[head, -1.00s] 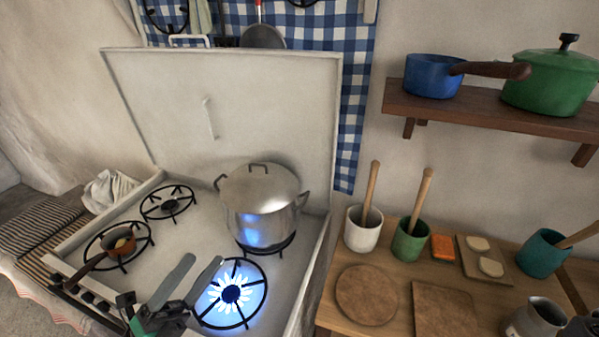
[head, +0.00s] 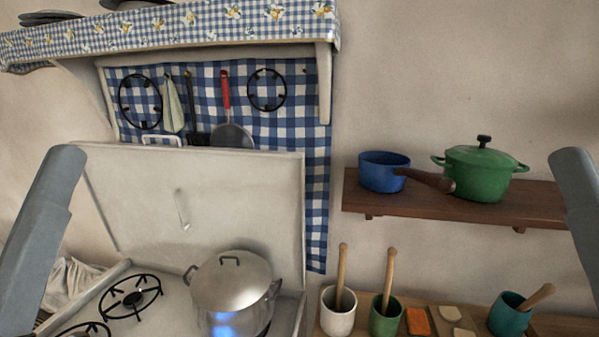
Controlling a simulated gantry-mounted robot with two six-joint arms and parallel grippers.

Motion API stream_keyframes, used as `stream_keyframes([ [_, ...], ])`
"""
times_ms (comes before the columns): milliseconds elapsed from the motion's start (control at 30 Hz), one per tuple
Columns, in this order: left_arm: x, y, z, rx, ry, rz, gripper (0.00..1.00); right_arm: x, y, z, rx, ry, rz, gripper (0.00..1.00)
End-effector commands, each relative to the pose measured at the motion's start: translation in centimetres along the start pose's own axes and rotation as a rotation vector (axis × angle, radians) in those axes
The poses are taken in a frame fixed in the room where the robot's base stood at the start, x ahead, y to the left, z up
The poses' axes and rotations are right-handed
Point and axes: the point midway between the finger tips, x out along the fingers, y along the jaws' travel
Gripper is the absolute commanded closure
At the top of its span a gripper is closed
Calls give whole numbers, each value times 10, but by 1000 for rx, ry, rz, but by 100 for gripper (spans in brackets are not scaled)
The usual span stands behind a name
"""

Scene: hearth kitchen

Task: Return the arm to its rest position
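Neither of my grippers is in view. A grey link of my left arm (head: 38,245) stands upright and tilted at the left edge of the head view. A matching grey link of my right arm (head: 583,205) shows at the right edge. Both arms are clear of the stove and shelf in the picture, with nothing seen held. The grippers' fingers lie outside the frame, so their state is hidden.
A lidded steel pot (head: 232,290) stands on the stove, with blue light on its side. The raised stove lid (head: 240,190) is behind it. A shelf (head: 440,206) bears a blue pan (head: 381,170) and green pot (head: 478,175). Crocks line the counter below.

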Motion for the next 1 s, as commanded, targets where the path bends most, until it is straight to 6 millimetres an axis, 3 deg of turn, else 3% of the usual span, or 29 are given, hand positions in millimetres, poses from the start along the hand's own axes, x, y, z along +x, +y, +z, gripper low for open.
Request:
stream_keyframes([
  [33,33,0,-30,1,0,-1,22,33,0,-30,0,-1,0,50],
  [300,130,-1,-119,3,-1,-2,22,130,0,-119,0,-1,0,50],
  [500,185,-1,-169,3,-1,-3,22,185,1,-170,0,-1,0,50],
  [667,199,-2,-182,3,-1,-3,22,199,1,-182,0,-2,0,50],
  [1000,196,-2,-180,3,-1,-3,22,196,1,-179,0,-2,0,50],
])
